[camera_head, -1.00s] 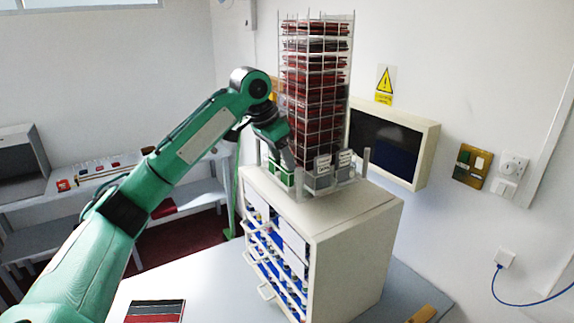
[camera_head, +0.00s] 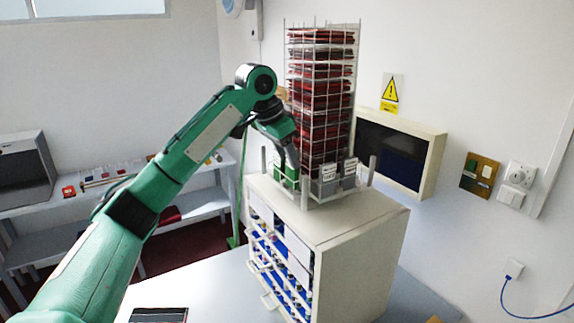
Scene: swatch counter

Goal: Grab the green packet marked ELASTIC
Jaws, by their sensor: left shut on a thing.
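The green packet (camera_head: 287,177) stands in the front left of a wire rack on top of the cabinet, and its marking is too small to read. My left gripper (camera_head: 293,164) comes down onto it from above and is shut on it. The gripper's fingers and wrist hide the packet's upper part. Grey packets with white labels (camera_head: 327,172) stand just to the right of it. My right gripper is not in view.
The wire rack (camera_head: 356,75) holds a tall stack of dark red packets close behind my left gripper. The beige cabinet (camera_head: 355,262) has drawers of small parts. A wall screen (camera_head: 390,155) is to the right. A dark striped swatch (camera_head: 158,314) lies on the counter (camera_head: 205,285).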

